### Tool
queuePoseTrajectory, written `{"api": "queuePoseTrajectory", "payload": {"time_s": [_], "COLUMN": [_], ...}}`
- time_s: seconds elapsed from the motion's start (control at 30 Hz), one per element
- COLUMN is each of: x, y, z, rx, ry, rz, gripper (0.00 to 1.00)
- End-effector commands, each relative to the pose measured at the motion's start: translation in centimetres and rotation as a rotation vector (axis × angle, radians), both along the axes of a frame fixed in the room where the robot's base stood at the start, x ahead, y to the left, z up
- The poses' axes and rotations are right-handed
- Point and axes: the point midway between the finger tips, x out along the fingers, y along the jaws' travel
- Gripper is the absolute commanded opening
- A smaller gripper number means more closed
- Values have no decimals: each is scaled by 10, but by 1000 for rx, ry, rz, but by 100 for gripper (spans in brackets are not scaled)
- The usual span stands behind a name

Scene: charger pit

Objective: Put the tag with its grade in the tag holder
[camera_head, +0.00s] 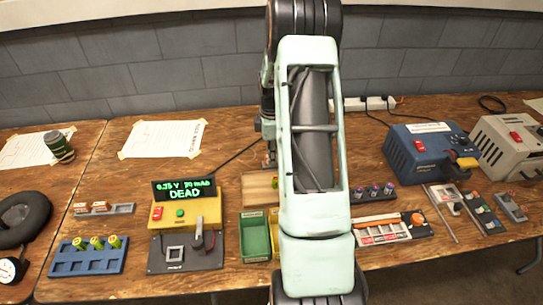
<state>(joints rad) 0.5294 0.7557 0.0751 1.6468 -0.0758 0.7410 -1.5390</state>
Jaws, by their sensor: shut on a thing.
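My gripper (268,160) is mostly hidden behind my pale green arm; only its dark side shows, low over the wooden block. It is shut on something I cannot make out. Small red and white pieces, which look like tags, lie in a grey tray (122,210) at the left, with its right part bare. A wooden block (256,190), possibly the tag holder, lies below my gripper, partly covered by the arm. The yellow and black tester (185,255) has a display (184,190) reading "0.35 V 90 mAh DEAD" in green.
A blue rack (88,262) holds several green-yellow cells. A green bin (254,238) stands right of the tester, with a yellow bin partly behind my arm. A blue charger (415,160) and grey charger (503,150) stand at the right. Tools and trays fill the right front.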

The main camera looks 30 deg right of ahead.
Motion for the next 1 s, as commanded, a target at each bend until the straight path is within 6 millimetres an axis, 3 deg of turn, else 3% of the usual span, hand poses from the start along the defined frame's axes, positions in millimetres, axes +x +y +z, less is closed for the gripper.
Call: {"api": "queuePoseTrajectory", "payload": {"time_s": [1.0], "x": [0], "y": [0], "z": [-6], "rx": [0], "ry": [0], "rz": [1], "gripper": [0]}}
